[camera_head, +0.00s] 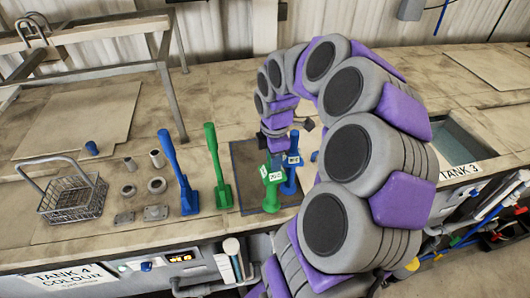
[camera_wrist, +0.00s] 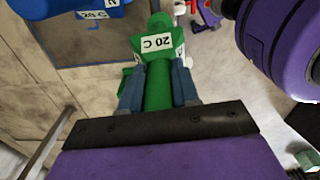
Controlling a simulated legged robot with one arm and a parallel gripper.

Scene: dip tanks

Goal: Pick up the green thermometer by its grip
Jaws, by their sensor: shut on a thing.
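The green thermometer (camera_head: 271,190) has white labels on its head; one reads "20 C" in the wrist view (camera_wrist: 157,45). It is upright over the dark mat (camera_head: 243,165); I cannot tell whether it touches the mat. My gripper (camera_head: 275,155) comes down on it from above. In the wrist view my gripper (camera_wrist: 157,88) has its two blue-grey fingers shut on both sides of the green grip. A blue thermometer (camera_head: 291,178) with a similar label stands close behind it to the right, and shows in the wrist view (camera_wrist: 40,8).
A green tool (camera_head: 216,165) and a blue tool (camera_head: 177,170) stand upright left of the mat. Further left are small metal parts (camera_head: 157,184) and a wire basket (camera_head: 72,195). An open tank (camera_head: 455,142) is at the right. The counter's front edge is near.

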